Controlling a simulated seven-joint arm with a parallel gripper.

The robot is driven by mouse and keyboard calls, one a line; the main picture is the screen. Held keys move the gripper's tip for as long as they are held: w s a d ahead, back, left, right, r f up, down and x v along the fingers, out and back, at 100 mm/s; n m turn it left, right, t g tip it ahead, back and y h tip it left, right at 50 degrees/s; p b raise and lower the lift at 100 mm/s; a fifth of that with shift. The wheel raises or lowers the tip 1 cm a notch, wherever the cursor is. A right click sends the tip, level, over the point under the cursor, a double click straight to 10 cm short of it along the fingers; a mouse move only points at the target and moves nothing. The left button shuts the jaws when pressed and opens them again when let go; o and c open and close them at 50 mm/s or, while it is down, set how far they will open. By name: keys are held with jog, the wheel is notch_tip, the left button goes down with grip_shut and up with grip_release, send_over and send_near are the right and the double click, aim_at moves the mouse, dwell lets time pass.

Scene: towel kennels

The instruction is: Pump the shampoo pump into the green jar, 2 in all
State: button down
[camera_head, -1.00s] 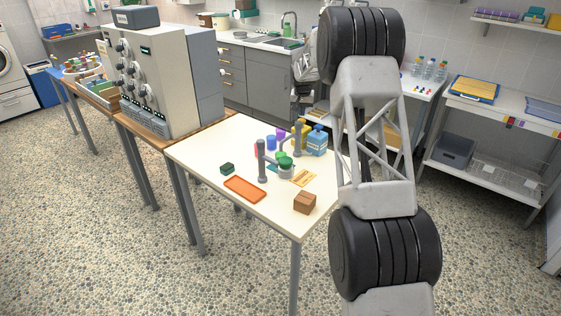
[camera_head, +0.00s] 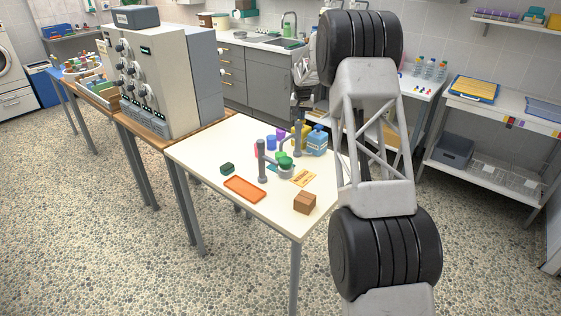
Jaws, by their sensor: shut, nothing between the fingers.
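My gripper (camera_head: 296,98) is shut and empty. It hangs beyond the far side of the white table, above its surface, partly hidden by my arm. A blue bottle with a pump-like top (camera_head: 317,140) stands near the table's far right edge. A yellow bottle (camera_head: 305,129) is just behind it to the left. I cannot tell which is the shampoo pump. A small green jar-like thing (camera_head: 281,156) stands in the cluster, beside a grey round pot with a green top (camera_head: 286,169). I cannot see what is inside either. My gripper touches none of these that I can see.
Grey upright posts (camera_head: 262,160) and (camera_head: 297,145) flank the cluster. A blue cup (camera_head: 271,142) stands behind. An orange tray (camera_head: 245,189), dark green block (camera_head: 227,169), paper card (camera_head: 303,178) and brown box (camera_head: 305,202) lie in front. The table's left part (camera_head: 205,150) is clear.

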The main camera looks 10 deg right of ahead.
jog(key=shift+x, duration=0.8)
jog(key=shift+s+r, duration=0.15)
jog(key=shift+r, duration=0.05)
jog(key=shift+w+v, duration=0.15)
jog(key=shift+v, duration=0.55)
jog(key=shift+w+v, duration=0.15)
jog(key=shift+v, duration=0.6)
jog(key=shift+s+x, duration=0.25)
jog(key=shift+x, duration=1)
jog(key=shift+f, duration=0.4)
jog(key=shift+r, duration=0.2)
jog(key=shift+w+v, duration=0.15)
jog(key=shift+v, duration=0.6)
jog(key=shift+w+v, duration=0.15)
jog(key=shift+v, duration=0.55)
